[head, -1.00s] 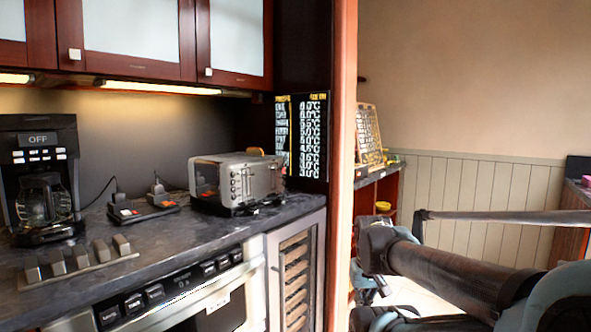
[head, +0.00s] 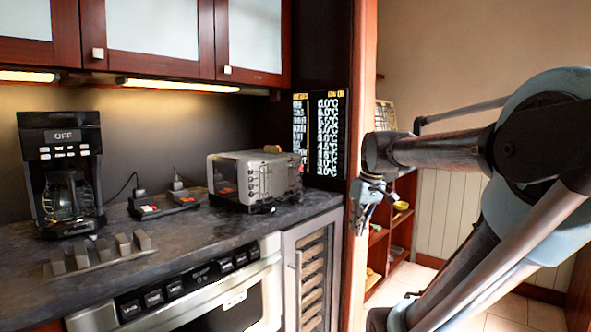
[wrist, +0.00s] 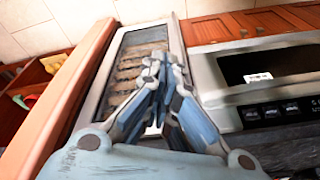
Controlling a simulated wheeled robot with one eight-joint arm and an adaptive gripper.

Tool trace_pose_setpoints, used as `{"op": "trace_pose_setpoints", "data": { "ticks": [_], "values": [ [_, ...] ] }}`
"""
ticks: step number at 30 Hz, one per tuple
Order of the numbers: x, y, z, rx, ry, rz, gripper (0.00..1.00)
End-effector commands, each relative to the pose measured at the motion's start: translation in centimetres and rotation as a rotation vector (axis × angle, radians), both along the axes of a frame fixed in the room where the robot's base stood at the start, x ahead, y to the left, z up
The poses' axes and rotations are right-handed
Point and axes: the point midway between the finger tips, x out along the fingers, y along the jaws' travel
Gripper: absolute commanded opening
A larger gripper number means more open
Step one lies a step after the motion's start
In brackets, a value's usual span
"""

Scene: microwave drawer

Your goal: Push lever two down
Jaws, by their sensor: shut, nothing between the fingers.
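A row of several grey levers (head: 103,248) stands on a flat base plate (head: 128,258) on the counter at the left of the head view, in front of the coffee maker. All of them look upright or slightly tilted, and I see no numbers that mark lever two. My gripper (head: 361,226) hangs at the right, in front of the wood panel past the counter's end, far from the levers. In the wrist view my gripper (wrist: 163,62) points toward the wine rack front, with its fingers together and empty. The levers are not in the wrist view.
The dark counter (head: 215,228) holds a coffee maker (head: 62,165), a socket block (head: 165,203) and a toaster (head: 255,180). Below are an oven front (head: 230,298) and a wine rack (head: 313,280). Cabinets hang above. The counter between the levers and toaster is clear.

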Motion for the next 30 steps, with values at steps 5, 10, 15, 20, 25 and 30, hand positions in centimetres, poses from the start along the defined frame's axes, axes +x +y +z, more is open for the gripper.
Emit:
{"op": "trace_pose_setpoints", "data": {
  "ticks": [5,10,15,20,25,30],
  "values": [
    [5.7,2.6,6.0,0.027,-0.02,0.173,0.0],
    [10.9,5.3,11.0,0.056,-0.046,0.337,0.0],
    [16.0,8.3,15.3,0.083,-0.079,0.502,0.0],
    [20.7,11.1,18.8,0.11,-0.116,0.649,0.0],
    [24.4,13.7,21.3,0.133,-0.152,0.775,0.0],
    [26.3,15.1,22.5,0.145,-0.175,0.843,0.0]
  ]
}}
